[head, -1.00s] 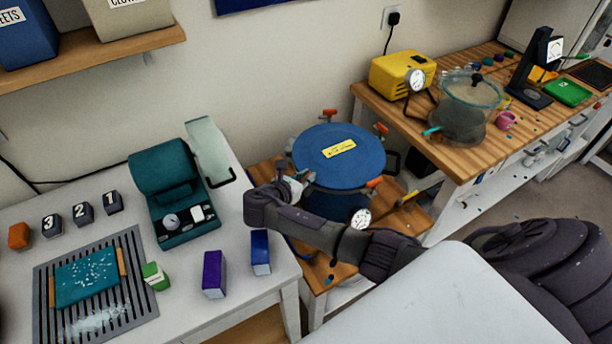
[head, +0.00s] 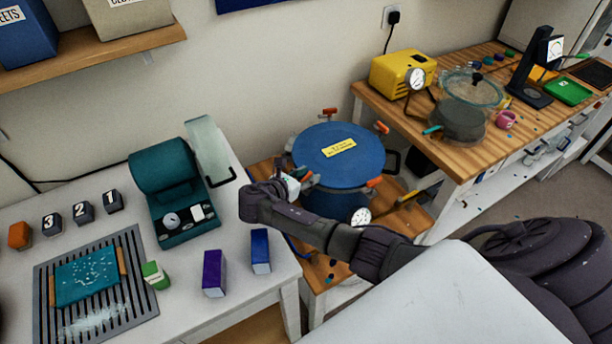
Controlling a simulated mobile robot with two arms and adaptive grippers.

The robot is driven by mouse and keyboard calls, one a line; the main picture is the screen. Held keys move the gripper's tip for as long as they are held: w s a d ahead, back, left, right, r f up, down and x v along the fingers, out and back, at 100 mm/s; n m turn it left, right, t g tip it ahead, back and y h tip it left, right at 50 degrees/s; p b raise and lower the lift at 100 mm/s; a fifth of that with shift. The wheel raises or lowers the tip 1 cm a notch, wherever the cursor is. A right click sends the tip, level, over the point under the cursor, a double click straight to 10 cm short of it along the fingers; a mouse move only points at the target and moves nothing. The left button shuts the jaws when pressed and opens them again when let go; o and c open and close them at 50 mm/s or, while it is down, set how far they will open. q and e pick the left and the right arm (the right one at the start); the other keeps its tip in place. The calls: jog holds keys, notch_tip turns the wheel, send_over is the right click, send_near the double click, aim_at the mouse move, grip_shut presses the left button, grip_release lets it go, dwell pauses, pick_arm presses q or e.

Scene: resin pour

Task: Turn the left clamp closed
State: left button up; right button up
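The blue pressure pot (head: 340,165) with a yellow label on its lid stands on a low wooden stand. Orange-handled clamps show on its rim at the back (head: 329,112), back right (head: 381,128) and front right (head: 374,182). The left clamp (head: 298,172) is mostly hidden; a bit of orange shows beside my gripper. My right gripper (head: 301,182) is at the pot's left rim, at that clamp. Its fingers are small and partly hidden, so I cannot tell whether they grip the handle. My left gripper is out of view.
A gauge (head: 360,217) sits at the pot's front, close under my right arm. The white table (head: 190,268) on the left holds boxes and a teal machine (head: 174,190). A wooden bench (head: 445,148) on the right holds a yellow unit (head: 402,72) and a clear-lidded pot (head: 466,105).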

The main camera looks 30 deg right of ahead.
jog(key=v, duration=1.2)
jog(key=shift+f, duration=0.1)
